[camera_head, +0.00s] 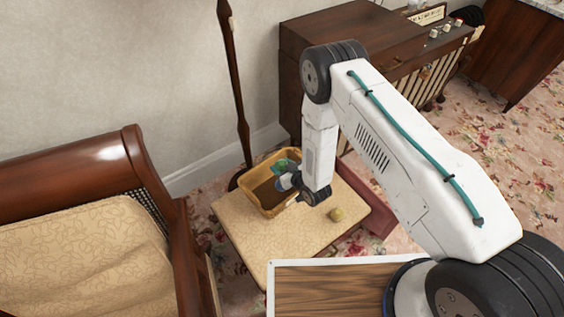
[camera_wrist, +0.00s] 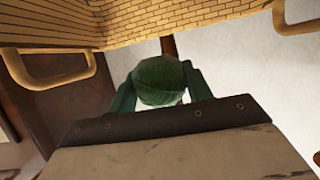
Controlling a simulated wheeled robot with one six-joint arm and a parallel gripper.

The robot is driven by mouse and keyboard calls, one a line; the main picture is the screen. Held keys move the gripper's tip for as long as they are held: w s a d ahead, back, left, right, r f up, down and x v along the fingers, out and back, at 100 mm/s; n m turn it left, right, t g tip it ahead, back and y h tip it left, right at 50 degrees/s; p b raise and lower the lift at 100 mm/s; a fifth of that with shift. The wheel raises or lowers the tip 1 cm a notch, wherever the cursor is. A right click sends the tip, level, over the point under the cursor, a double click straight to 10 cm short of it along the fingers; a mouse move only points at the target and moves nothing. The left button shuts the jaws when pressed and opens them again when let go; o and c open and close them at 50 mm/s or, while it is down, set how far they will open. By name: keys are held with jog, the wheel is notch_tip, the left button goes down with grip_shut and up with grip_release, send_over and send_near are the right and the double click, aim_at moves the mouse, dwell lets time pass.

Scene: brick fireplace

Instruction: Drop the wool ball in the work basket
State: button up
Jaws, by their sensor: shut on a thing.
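The wool ball (camera_wrist: 160,80) is dark green and sits between the two green fingers of my gripper (camera_wrist: 158,88) in the wrist view. My gripper is shut on it. In the head view my gripper (camera_head: 282,167) is small and hangs over the work basket (camera_head: 254,201), near its far side; the ball is hard to make out there. The basket is a yellow-tan box with an open top, standing on a cream patterned stool top. In the wrist view its woven wall (camera_wrist: 200,18) and looped handles fill the upper part. The ball appears apart from that wall.
A small yellow-green round thing (camera_head: 336,214) lies on the stool top (camera_head: 290,238), right of the basket. A dark wooden pole (camera_head: 236,90) stands behind the basket. A wooden armchair (camera_head: 90,215) is at left, and a brown cabinet (camera_head: 350,40) is behind my arm.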

jog(key=shift+f, duration=0.35)
jog(key=o, duration=1)
jog(key=shift+o, duration=0.2)
jog(key=v, duration=0.7)
jog(key=shift+s+d, duration=0.25)
jog(key=shift+r, duration=0.15)
